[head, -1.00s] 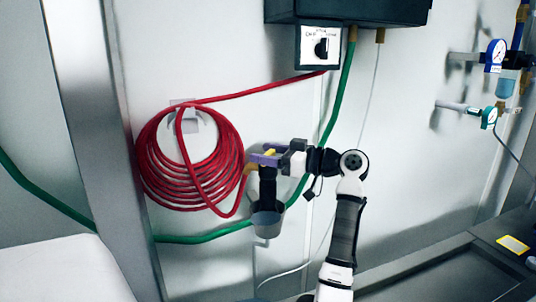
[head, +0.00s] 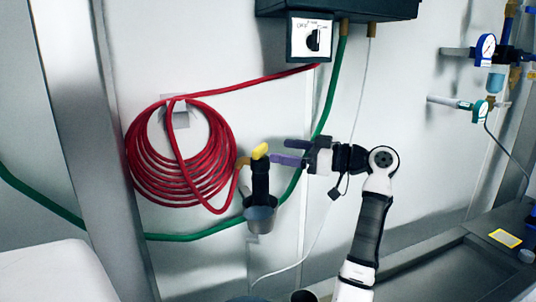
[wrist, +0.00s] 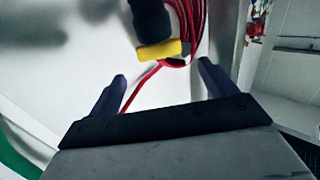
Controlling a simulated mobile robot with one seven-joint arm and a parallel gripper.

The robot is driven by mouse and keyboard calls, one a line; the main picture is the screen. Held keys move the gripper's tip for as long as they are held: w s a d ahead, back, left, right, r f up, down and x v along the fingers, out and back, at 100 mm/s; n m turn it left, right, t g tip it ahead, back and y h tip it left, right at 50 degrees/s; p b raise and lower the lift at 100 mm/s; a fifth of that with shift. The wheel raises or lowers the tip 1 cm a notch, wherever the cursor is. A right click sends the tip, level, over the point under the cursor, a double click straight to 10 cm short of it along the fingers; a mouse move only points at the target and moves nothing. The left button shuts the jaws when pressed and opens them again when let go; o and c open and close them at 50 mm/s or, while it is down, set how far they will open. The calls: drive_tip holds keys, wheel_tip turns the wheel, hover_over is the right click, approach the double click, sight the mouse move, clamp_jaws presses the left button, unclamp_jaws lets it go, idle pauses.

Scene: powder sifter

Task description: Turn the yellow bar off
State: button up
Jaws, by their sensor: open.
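The yellow bar (head: 260,151) sits on top of a black upright fitting (head: 260,182) on the wall, to the right of the red hose coil. In the wrist view the yellow bar (wrist: 160,51) lies beyond my fingertips, between their lines, with the black body behind it. My gripper (head: 287,152) is open and empty, just to the right of the bar, with a small gap between them. Both purple fingers of my gripper (wrist: 163,78) show spread apart in the wrist view.
A coiled red hose (head: 140,165) hangs on the wall to the left. A green hose (head: 325,110) runs behind the fitting. A metal cup (head: 260,218) hangs below it. A dark box with a dial (head: 312,38) is above. Gauges (head: 486,47) are at the right.

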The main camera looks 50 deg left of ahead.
drive_tip(key=b+v, duration=0.1)
drive_tip(key=v, duration=0.5)
drive_tip(key=shift+d, duration=0.15)
idle(0.3)
